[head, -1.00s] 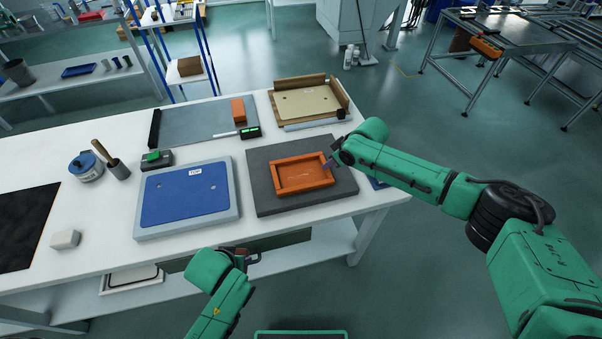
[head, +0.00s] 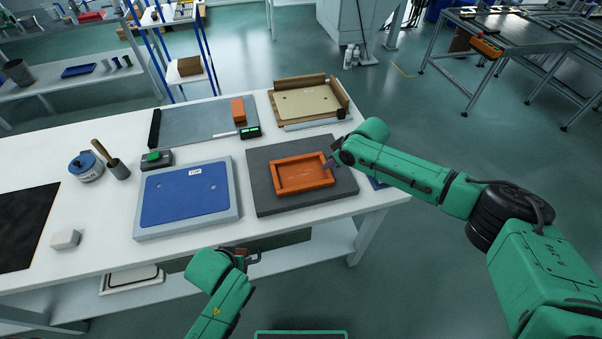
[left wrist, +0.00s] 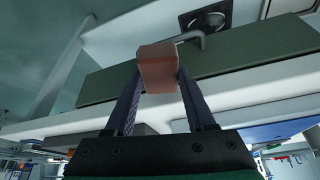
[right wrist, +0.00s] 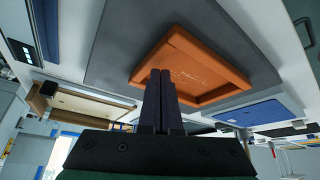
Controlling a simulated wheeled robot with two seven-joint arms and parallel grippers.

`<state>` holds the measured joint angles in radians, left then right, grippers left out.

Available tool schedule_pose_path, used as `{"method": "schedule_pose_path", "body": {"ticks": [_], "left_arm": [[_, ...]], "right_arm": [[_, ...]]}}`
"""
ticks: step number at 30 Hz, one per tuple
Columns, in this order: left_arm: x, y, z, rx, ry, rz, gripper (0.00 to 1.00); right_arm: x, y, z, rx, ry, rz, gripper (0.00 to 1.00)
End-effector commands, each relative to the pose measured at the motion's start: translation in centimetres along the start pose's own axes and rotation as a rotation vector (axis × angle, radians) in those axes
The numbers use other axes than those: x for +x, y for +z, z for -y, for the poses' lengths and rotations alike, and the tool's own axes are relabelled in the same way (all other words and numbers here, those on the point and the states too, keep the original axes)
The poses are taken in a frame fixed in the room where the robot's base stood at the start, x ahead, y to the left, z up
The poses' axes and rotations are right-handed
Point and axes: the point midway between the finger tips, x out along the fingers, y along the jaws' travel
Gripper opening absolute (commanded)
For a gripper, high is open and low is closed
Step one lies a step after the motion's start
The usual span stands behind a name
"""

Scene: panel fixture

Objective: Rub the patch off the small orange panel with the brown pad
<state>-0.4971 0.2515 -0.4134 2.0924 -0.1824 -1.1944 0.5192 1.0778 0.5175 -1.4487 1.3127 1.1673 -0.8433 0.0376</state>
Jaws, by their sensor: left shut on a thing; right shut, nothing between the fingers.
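The small orange panel (head: 302,176) is a shallow tray-like piece with a raised rim, lying on a dark grey mat (head: 265,202). Faint pale marks (right wrist: 193,77) show on its floor in the right wrist view. My right gripper (head: 329,164) is shut and empty at the panel's right rim; I cannot tell whether it touches. My left gripper (head: 253,257) is shut on the brown pad (left wrist: 158,68), a small reddish-brown block. It is in front of the table's near edge, away from the panel.
A blue panel (head: 185,200) on a pale base lies left of the mat. Behind are a grey plate (head: 185,122) with an orange block (head: 238,110), and a beige panel (head: 308,103) in a wooden frame. A white block (head: 65,239) sits near the front left.

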Motion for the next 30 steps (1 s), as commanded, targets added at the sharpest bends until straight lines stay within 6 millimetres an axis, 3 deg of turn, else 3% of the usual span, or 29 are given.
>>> {"method": "schedule_pose_path", "body": {"ticks": [16,30], "left_arm": [[0.4,0.1,0.0,0.0,0.0,0.0,0.03],[-3.9,-1.6,0.0,0.0,0.0,0.0,0.03]], "right_arm": [[0.6,0.3,0.0,0.0,0.0,0.001,0.0],[-3.5,-1.9,0.0,0.001,-0.001,0.001,0.0]]}}
